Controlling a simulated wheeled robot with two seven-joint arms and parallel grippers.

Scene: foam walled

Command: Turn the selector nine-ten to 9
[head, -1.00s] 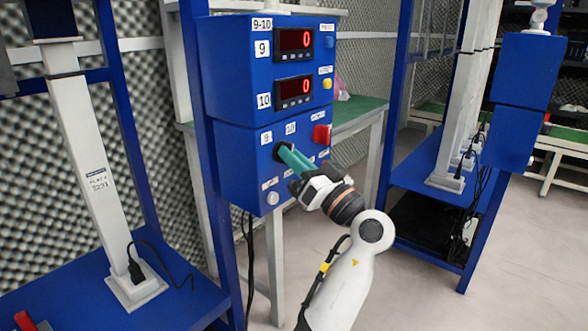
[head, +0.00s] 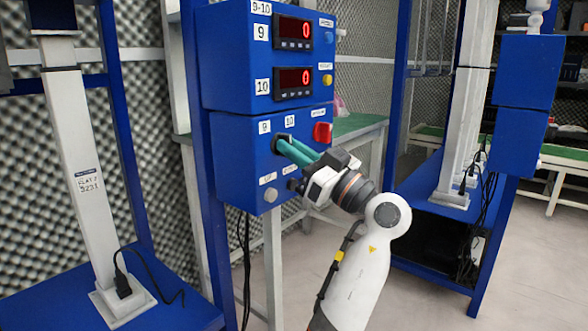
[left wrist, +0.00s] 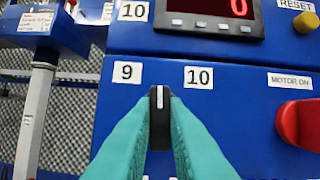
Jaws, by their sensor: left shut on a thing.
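The selector nine-ten is a black knob with a white line, on the lower blue panel under the labels 9 (left wrist: 128,73) and 10 (left wrist: 198,77). In the left wrist view the selector (left wrist: 160,100) stands between my teal fingertips, its white line about upright, between the two labels. In the head view the selector (head: 279,143) is partly hidden by my fingers. My left gripper (head: 287,147) is shut on it, one finger on each side.
A red motor-on knob (head: 322,132) sits just right of the selector. Two red displays reading 0 (head: 294,33) are above, with a yellow reset button (head: 326,80) beside the lower one. A blue post (head: 198,150) stands left of the box.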

